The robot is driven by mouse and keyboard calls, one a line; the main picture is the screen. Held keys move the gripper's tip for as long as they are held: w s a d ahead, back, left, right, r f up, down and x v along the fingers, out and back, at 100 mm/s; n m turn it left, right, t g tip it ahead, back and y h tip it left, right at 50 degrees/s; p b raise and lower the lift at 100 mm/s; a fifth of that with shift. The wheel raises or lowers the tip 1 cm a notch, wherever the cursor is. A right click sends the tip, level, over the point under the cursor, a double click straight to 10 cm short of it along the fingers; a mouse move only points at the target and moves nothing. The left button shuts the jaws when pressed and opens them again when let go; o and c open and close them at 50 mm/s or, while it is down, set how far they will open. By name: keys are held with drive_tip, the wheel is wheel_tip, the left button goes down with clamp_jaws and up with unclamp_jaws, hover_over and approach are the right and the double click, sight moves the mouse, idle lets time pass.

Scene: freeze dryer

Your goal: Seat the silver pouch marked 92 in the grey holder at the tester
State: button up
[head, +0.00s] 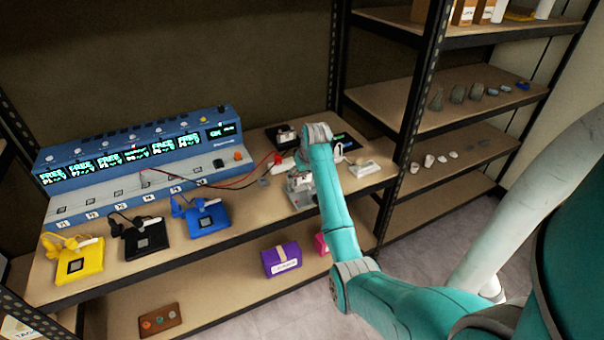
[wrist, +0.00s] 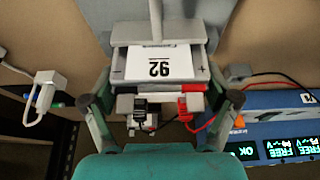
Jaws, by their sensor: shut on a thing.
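The silver pouch marked 92 (wrist: 158,62) shows in the wrist view, its white label upside down and plus and minus marks near its corners. My gripper (wrist: 160,75) is shut on the pouch, with a finger at each side. A grey holder (wrist: 196,32) lies directly beyond and around the pouch's far edge. Red and black clip-like parts show at the pouch's near edge. I cannot tell whether the pouch rests fully in the holder. In the head view my gripper (head: 302,186) is low over the bench, and my arm partly hides the holder area.
The blue tester (head: 140,150) with lit displays stands to the left, with red and black leads running towards the holder. Yellow (head: 78,265), black (head: 145,238) and blue (head: 205,216) fixtures sit along the bench front. A white device (head: 363,169) lies right of my arm.

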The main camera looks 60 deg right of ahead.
drive_tip(key=shift+f, duration=0.25)
drive_tip(key=o, duration=1)
drive_tip(key=v, duration=1.2)
